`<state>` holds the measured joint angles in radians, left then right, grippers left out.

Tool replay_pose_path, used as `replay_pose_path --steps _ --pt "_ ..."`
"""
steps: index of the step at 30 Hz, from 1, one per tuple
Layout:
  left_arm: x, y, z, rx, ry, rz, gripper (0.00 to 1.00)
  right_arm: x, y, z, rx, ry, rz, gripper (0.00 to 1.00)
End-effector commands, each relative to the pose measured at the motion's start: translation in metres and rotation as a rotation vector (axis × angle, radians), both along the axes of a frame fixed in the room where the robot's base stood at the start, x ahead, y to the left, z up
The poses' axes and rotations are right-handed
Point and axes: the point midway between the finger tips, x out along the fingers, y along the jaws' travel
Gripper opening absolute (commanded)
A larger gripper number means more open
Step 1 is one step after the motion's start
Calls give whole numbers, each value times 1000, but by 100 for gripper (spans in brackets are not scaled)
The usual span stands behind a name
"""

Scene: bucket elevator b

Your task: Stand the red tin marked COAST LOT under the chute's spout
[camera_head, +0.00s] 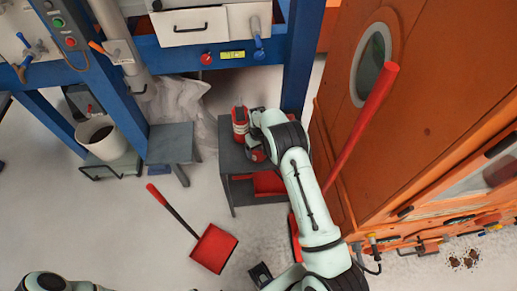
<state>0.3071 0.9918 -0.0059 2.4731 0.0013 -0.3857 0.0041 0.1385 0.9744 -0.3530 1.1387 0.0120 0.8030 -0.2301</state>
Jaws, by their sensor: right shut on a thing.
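A red tin (240,120) with a pale band stands upright at the left edge of a dark grey stand (232,160); its lettering is too small to read. My right gripper (248,130) is shut on it from the right, and the fingers are partly hidden by the wrist. Another red item (257,155) shows just below the wrist. The grey chute (116,30) slants down at the upper left, beside the blue frame. Its lower end, the spout (142,88), is left of the tin. My left gripper is out of view; only part of that arm shows at the bottom left.
A white bucket (98,138) stands on a low platform (110,170) left of the spout. A small grey stool (171,145) stands just right of a blue frame post (128,105). A red dustpan (213,248) lies on the floor. An orange cabinet (420,130) blocks the right.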

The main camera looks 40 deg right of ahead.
Motion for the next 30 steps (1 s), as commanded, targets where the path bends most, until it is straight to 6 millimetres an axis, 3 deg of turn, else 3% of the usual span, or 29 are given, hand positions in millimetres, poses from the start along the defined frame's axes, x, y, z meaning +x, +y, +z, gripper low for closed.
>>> replay_pose_path --steps 9,10,11,18,22,30 --pt "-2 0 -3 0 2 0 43 0 0 -3 0 -1 0 30" --pt "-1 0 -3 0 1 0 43 0 0 -3 0 -1 0 91" --pt "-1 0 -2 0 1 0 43 0 0 -2 0 -1 0 100" --pt "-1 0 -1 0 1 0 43 0 0 -1 0 -1 0 100" --pt "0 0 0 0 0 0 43 1 -1 10 -1 -4 -1 100" --pt "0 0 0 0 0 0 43 2 -1 64 -1 -6 -1 100"
